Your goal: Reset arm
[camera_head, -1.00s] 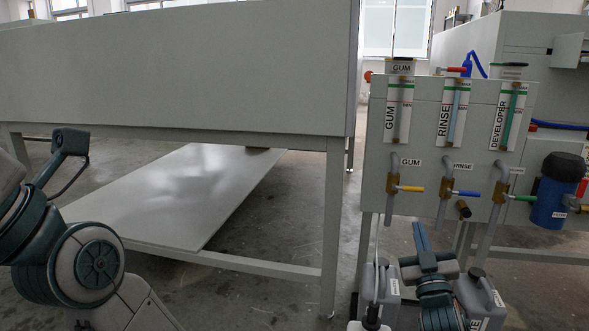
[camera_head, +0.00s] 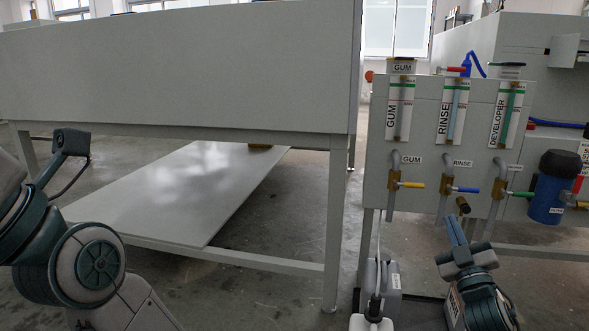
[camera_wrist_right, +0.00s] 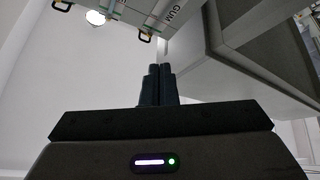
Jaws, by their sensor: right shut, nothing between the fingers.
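My right gripper (camera_head: 456,232) is at the lower right of the head view, its fingers together and pointing up, in front of the lower part of the grey panel. In the right wrist view its fingers (camera_wrist_right: 157,86) are shut with nothing between them. The panel (camera_head: 423,138) carries GUM, RINSE and DEVELOPER gauges, and valves with yellow (camera_head: 411,185), blue (camera_head: 464,190) and green (camera_head: 520,195) handles. My left arm shows at the left of the head view, but its gripper is out of view.
A large grey machine (camera_head: 180,72) on legs fills the left, with a low shelf (camera_head: 190,190) under it. Grey canisters (camera_head: 393,283) stand on the floor below the panel, close to my right arm. A blue filter housing (camera_head: 549,200) is at the right.

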